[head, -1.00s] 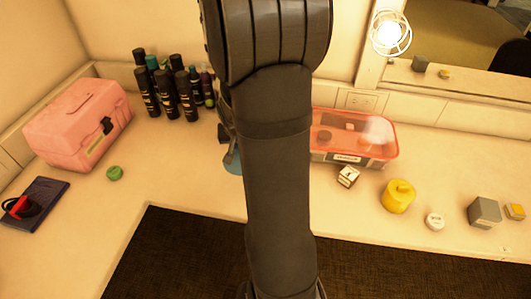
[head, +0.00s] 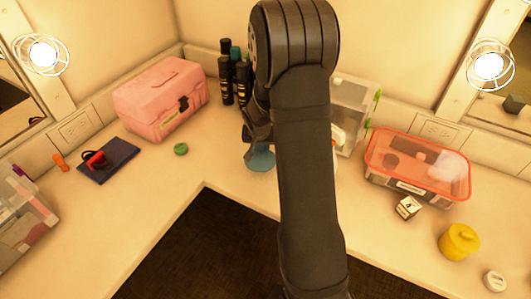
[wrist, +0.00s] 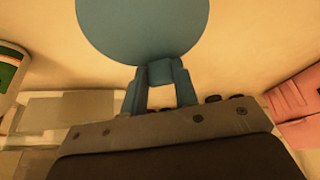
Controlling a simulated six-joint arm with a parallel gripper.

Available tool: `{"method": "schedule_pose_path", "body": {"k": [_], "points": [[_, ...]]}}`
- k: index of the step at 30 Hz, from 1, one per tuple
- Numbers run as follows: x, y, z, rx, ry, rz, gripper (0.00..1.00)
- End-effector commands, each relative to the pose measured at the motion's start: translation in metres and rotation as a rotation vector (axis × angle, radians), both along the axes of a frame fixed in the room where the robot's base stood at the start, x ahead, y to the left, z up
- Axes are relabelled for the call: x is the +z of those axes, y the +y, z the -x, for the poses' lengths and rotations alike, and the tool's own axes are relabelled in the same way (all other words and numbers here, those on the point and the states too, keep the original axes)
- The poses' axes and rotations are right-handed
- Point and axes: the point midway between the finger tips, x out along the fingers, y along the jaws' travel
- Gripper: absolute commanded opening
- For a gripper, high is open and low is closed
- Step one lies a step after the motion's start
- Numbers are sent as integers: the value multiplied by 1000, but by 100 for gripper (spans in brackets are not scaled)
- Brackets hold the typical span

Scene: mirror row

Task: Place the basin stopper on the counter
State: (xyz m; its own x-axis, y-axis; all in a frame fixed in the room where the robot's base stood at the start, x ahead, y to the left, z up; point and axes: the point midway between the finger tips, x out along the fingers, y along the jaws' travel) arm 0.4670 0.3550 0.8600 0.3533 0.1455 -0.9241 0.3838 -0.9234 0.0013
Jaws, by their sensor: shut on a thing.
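The basin stopper is a teal-blue round disc (head: 261,160) with a small grip block. It fills the top middle of the wrist view (wrist: 143,30). My gripper (wrist: 160,76) is shut on the block, one finger on each side. In the head view my gripper (head: 256,137) is partly hidden behind my dark arm, and the stopper shows just left of the arm. The stopper is over the cream counter (head: 215,165), near its inner corner; I cannot tell how high it is or whether it touches.
A green lid (head: 181,149) and a pink case (head: 160,97) are to the left. Dark bottles (head: 226,75) stand behind. A clear bin (head: 352,112) and a red-lidded box (head: 417,167) are to the right. Bare counter lies between the green lid and the stopper.

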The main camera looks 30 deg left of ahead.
Motion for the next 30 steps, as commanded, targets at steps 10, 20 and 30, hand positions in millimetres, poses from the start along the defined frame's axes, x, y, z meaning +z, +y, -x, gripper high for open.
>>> {"method": "schedule_pose_path", "body": {"k": [10, 20, 30], "points": [[-37, -1, 0, 0, 2, 2, 4], [-42, 0, 0, 0, 0, 0, 4], [-45, 0, 0, -1, 0, 0, 49]]}}
